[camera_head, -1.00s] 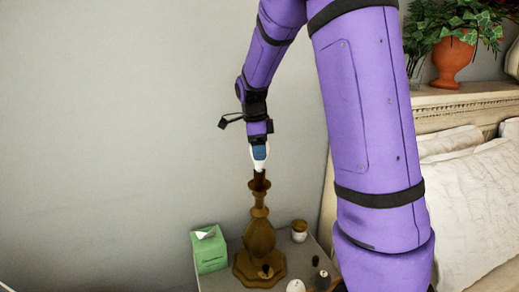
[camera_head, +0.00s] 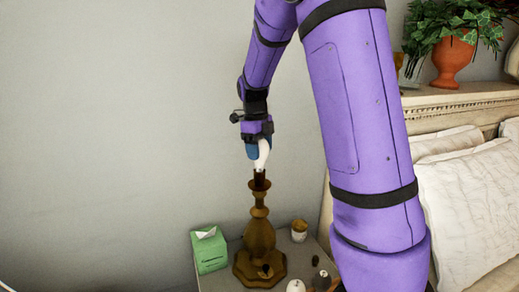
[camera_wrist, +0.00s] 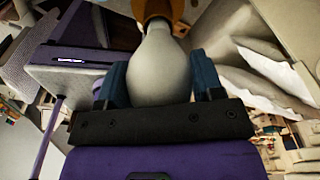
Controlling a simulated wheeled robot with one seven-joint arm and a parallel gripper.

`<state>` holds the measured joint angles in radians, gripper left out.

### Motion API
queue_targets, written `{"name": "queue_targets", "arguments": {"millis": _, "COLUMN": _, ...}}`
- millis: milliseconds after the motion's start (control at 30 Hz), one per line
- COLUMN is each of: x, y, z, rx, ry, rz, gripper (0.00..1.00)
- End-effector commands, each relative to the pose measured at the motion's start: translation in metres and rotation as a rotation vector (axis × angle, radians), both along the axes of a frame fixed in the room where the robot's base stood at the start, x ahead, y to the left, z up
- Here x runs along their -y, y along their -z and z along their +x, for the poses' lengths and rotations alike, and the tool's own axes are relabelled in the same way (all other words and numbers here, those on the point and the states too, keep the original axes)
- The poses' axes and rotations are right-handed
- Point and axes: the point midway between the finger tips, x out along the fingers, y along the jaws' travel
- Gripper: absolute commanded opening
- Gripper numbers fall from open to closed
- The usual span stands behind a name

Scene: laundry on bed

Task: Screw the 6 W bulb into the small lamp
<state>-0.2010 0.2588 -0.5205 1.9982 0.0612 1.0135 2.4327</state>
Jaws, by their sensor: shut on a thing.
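A brown lamp base (camera_head: 260,235) with a slim turned stem stands upright on the nightstand in the head view. A white bulb (camera_head: 262,155) sits at its top, just above the dark socket (camera_head: 259,181). My gripper (camera_head: 256,150) points down over the lamp and is shut on the bulb. In the wrist view the blue fingers (camera_wrist: 160,85) flank the bulb (camera_wrist: 158,65), whose narrow end meets the brown socket (camera_wrist: 157,10). Whether the thread is engaged cannot be told. No wattage mark is readable.
A green tissue box (camera_head: 209,250) stands close to the left of the lamp on the grey nightstand (camera_head: 222,282). A small jar (camera_head: 299,230) and several little items stand to the right. The bed with white pillows (camera_head: 465,190) is at the right.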

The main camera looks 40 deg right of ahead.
Motion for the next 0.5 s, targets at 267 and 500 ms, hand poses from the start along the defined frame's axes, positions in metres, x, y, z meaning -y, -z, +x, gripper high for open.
{"name": "queue_targets", "arguments": {"millis": 267, "x": 0.0001, "y": -0.0001, "z": 0.0000, "rx": 0.000, "ry": 0.010, "rz": 0.000, "gripper": 0.38}}
{"name": "queue_targets", "arguments": {"millis": 500, "x": 0.0002, "y": -0.0001, "z": 0.0003, "rx": 0.001, "ry": 0.221, "rz": 0.000, "gripper": 0.38}}
